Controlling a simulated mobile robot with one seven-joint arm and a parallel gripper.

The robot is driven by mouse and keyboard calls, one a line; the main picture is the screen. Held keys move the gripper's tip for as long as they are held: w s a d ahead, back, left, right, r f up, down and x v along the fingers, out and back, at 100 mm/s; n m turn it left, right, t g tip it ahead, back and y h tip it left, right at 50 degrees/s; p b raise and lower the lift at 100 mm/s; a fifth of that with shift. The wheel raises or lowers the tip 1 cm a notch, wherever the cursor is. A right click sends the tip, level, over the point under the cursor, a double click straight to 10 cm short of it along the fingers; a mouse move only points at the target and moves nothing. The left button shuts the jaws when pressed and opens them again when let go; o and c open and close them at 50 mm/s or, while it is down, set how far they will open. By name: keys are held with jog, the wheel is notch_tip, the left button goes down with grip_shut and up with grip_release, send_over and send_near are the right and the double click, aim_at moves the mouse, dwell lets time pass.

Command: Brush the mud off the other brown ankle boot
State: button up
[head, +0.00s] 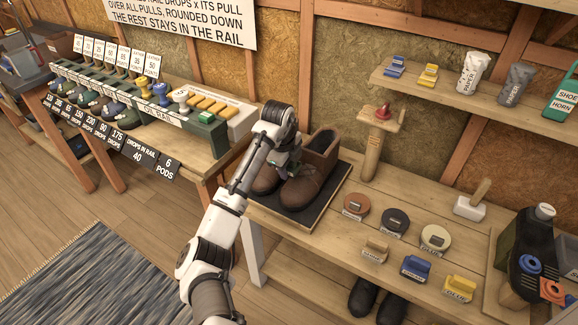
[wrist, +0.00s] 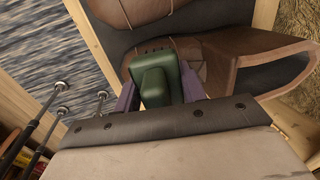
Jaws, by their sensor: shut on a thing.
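Two brown ankle boots stand side by side on a black mat (head: 318,208) on the workbench: the left boot (head: 265,181) is partly hidden by my arm, the right boot (head: 306,188) shows more fully. My gripper (head: 288,160) is over the boots, close to the right one's upper. Brown leather of one boot (wrist: 215,58) lies just beyond the brush, and the other boot (wrist: 130,10) is at the top. I cannot make out mud on either.
Round tins (head: 395,221) and small labelled brushes (head: 415,268) lie right of the mat. A wooden stand with a red knob (head: 380,125) is behind them. A green rail with pods (head: 130,105) is on the left bench. Black boots (head: 375,302) stand below.

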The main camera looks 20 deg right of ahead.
jog(key=shift+p+v, duration=0.55)
jog(key=shift+v, duration=0.6)
jog(key=shift+r, duration=0.1)
jog(key=shift+p+v, duration=1.15)
jog(key=shift+v, duration=0.3)
jog(key=shift+s, duration=0.15)
